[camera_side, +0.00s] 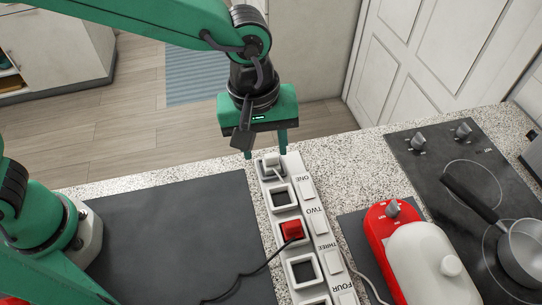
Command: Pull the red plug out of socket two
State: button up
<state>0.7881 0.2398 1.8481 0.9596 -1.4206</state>
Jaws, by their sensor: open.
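The red plug (291,230) sits in a socket of the white power strip (272,215), roughly level with the label TWO (316,210). A black cord runs from it toward the lower left. My gripper (266,153) is open and empty at the far end of the strip, pointing down. The red plug is apart from the fingers, nearer the camera.
Empty sockets (281,197) (303,270) lie on both sides of the red plug. A dark mat (180,235) lies left. A red and white appliance (425,255) stands right, near a black hob (455,160) with a pan (520,250).

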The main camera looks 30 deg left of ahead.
jog(key=n, duration=0.2)
send_over(293, 223)
jog(key=shift+g+y, duration=0.4)
notch_tip(293, 223, down, 6)
jog(key=shift+d+r, duration=0.1)
jog(key=shift+f, duration=3.95)
jog(key=c, duration=0.7)
jog(key=shift+c, duration=0.2)
jog(key=shift+r, duration=0.15)
